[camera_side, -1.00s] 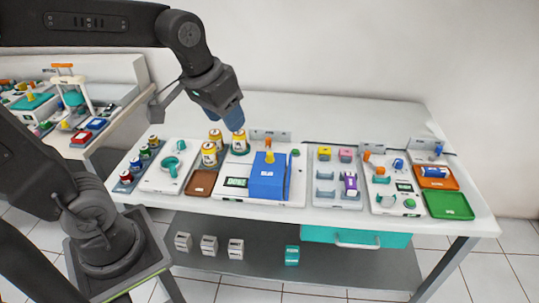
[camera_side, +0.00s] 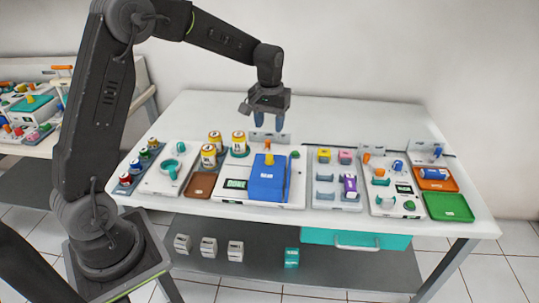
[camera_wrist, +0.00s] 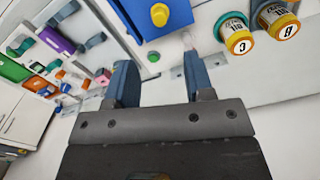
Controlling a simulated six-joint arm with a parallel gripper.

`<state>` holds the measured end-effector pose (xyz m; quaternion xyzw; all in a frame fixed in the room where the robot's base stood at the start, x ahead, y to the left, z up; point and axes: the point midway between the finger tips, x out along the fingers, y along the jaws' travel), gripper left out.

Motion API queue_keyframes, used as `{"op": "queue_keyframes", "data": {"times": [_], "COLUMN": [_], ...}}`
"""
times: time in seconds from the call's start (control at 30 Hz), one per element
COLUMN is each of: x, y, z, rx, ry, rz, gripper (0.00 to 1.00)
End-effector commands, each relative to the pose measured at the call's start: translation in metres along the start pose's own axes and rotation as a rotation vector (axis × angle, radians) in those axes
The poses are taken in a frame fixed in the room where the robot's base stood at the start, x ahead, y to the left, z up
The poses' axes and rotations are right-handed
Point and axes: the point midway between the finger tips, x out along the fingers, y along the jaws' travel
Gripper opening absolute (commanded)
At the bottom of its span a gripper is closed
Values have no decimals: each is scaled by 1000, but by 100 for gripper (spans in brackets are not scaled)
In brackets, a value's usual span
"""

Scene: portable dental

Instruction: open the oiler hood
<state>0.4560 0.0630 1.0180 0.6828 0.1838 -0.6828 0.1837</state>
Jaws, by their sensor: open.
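The oiler hood appears to be the blue box-shaped cover (camera_side: 268,178) with a yellow knob (camera_side: 269,159) on top, sitting on the white oiler unit (camera_side: 226,200). The hood looks lowered. In the wrist view the blue hood (camera_wrist: 135,20) and its yellow knob (camera_wrist: 160,15) are at the top centre, beyond the fingertips. My gripper (camera_side: 268,124) is above the back of the unit, higher than the knob and apart from it. Its blue fingers also show in the wrist view (camera_wrist: 158,75), spread with nothing between them.
Several yellow-banded cans (camera_side: 239,142) stand left of the hood; two (camera_wrist: 236,34) show top right in the wrist view. A brown tray (camera_side: 200,185) lies left of the unit. A holder rack (camera_side: 335,190) stands to the right. The table's back strip is clear.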

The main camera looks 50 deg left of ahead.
Motion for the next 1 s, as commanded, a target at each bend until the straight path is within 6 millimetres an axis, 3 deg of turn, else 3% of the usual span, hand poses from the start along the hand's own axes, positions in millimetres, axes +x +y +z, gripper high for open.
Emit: {"op": "queue_keyframes", "data": {"times": [0.3,0.5,0.7,1.0], "x": [67,98,111,112], "y": [0,0,0,0], "z": [1,1,0,0], "rx": [1,1,2,2], "ry": [-5,-2,0,0], "rz": [-1,-1,0,0], "gripper": [48,48,48,47]}}
